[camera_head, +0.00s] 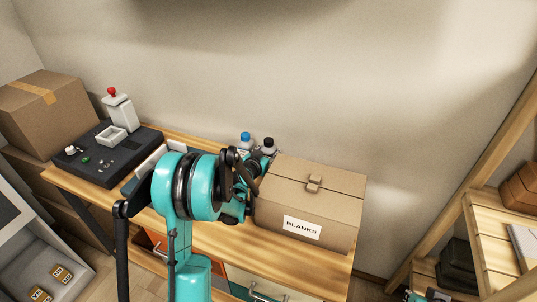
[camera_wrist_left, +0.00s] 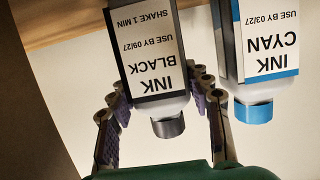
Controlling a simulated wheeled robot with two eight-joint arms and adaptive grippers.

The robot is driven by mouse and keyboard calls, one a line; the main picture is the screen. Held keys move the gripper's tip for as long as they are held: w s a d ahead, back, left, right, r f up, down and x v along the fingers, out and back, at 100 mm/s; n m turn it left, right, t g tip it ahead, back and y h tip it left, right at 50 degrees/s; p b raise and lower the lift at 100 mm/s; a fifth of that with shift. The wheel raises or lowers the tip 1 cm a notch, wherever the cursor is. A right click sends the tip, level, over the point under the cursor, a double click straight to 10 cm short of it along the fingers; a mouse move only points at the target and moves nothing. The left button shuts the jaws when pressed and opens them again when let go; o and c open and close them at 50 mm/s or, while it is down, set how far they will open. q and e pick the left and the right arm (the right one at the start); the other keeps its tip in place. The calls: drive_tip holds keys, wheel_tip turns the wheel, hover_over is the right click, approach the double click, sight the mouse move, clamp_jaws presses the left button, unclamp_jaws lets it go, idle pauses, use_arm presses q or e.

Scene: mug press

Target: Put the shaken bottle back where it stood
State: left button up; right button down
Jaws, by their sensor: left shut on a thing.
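The black ink bottle (camera_wrist_left: 153,55), with a white label reading INK BLACK and SHAKE 1 MIN, sits between the fingers of my left gripper (camera_wrist_left: 162,90). The gripper is shut on it. Its dark cap also shows in the head view (camera_head: 268,142), behind my left gripper (camera_head: 261,161). The wrist view shows it upside down, with its base out of frame. I cannot tell whether its base touches the table. A cyan ink bottle (camera_wrist_left: 265,50) with a blue cap stands close beside it, apart from the fingers. My right gripper (camera_head: 430,295) shows only partly at the bottom edge.
A cardboard box marked BLANKS (camera_head: 310,200) stands close right of the bottles on the wooden table (camera_head: 225,246). A wooden rack (camera_head: 488,240) stands at far right. The wall is behind.

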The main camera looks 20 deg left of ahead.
use_arm(q)
drive_tip(key=shift+r, duration=0.15)
drive_tip(key=o, duration=1.3)
drive_tip(key=shift+s, duration=0.15)
drive_tip(key=p+v, duration=0.3)
drive_tip(key=v, duration=0.8)
drive_tip(key=shift+s+r+p, duration=0.15)
drive_tip(key=shift+s+p, duration=0.25)
